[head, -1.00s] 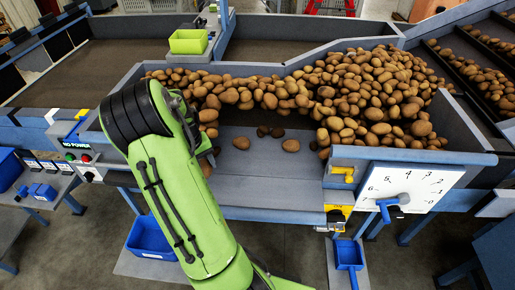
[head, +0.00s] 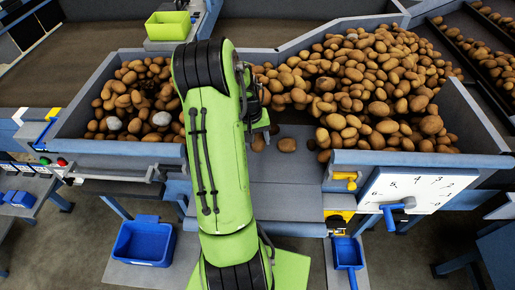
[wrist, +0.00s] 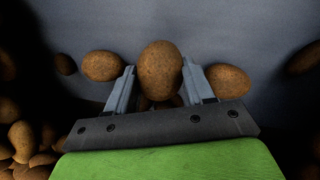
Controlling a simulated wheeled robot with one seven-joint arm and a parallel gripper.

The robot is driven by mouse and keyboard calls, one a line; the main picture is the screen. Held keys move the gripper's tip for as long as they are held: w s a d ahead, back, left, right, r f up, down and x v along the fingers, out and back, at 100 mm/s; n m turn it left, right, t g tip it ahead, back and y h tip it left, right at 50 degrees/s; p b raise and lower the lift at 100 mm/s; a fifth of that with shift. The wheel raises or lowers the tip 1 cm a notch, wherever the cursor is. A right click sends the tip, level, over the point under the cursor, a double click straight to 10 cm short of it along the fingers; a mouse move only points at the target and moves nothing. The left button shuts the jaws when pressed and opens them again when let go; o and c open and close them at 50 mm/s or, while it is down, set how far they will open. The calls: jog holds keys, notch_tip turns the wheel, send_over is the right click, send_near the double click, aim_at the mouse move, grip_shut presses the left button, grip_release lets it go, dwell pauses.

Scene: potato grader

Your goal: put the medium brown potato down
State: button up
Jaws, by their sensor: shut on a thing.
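The medium brown potato (wrist: 160,68) shows in the middle of the wrist view, between the two grey fingers of my gripper (wrist: 159,80). My gripper is shut on it. A bare grey surface lies beyond it; I cannot tell the height of the potato above it. In the head view my arm covers most of my gripper and the held potato cannot be made out. My gripper's visible side is by the grey chute (head: 285,185), near the heap.
Loose potatoes lie on either side in the wrist view, one left (wrist: 102,66) and one right (wrist: 228,80). In the head view, a large potato heap (head: 365,85) fills the right, and a bin of potatoes (head: 130,90) stands left. A dial panel (head: 415,190) stands front right.

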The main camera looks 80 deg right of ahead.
aim_at(257, 148)
jog(key=shift+f+b, duration=0.4)
jog(key=shift+f, duration=1.9)
jog(key=o, duration=1.4)
jog(key=r, duration=0.4)
jog(key=w+r+p, duration=0.1)
jog(key=r, duration=0.3)
jog(key=r+p, duration=0.1)
jog(key=r, duration=0.3)
jog(key=shift+w+a+r, duration=0.15)
jog(key=shift+w+a, duration=0.2)
jog(key=shift+a, duration=0.05)
